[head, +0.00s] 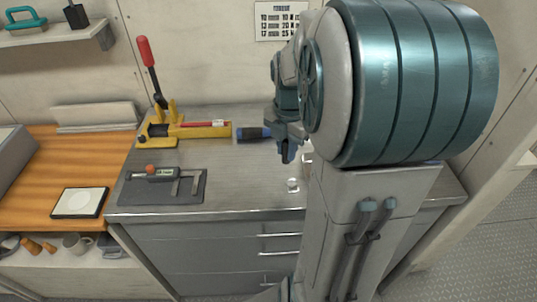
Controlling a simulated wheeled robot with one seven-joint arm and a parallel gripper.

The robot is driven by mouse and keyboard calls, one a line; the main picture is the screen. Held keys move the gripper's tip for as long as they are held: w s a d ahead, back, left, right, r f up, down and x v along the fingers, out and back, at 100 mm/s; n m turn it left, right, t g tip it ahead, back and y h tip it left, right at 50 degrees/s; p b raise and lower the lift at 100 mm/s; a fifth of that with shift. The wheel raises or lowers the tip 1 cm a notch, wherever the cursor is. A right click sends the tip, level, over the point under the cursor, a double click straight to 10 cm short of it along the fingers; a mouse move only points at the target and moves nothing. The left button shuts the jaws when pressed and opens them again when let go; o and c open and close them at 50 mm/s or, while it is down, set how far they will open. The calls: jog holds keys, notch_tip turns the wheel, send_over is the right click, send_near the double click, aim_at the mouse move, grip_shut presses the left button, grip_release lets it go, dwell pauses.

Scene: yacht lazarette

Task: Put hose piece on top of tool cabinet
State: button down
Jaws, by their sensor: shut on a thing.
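The tool cabinet (220,215) is grey, with a metal top and drawers with bar handles on its front. My gripper (287,155) is over the cabinet top, right of its middle, pointing down. It is shut, and my own arm hides much of it. A short dark cylinder with a blue end (253,134), which looks like the hose piece, shows just left of my gripper at the height of its fingers. I cannot tell from this view whether it touches the cabinet top.
On the cabinet top stand a yellow tool with a red-gripped lever (157,125) and a dark mat (187,196) with a gauge-like tool. A small white item (292,185) lies near the front edge. A wooden counter (40,205) adjoins on the left. My arm hides the right side.

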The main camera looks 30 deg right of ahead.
jog(key=w+a+f, duration=0.1)
jog(key=w, duration=0.1)
jog(key=w+a+f, duration=0.1)
jog(key=w, duration=0.1)
jog(key=w+a+f, duration=0.1)
jog(key=w+f, duration=0.1)
jog(key=shift+p, duration=0.3)
jog(key=shift+w+a+f, duration=0.1)
jog(key=shift+w+f, duration=0.05)
jog(key=shift+f, duration=2)
jog(key=shift+f, duration=0.15)
jog(key=c, duration=1.3)
grip_release()
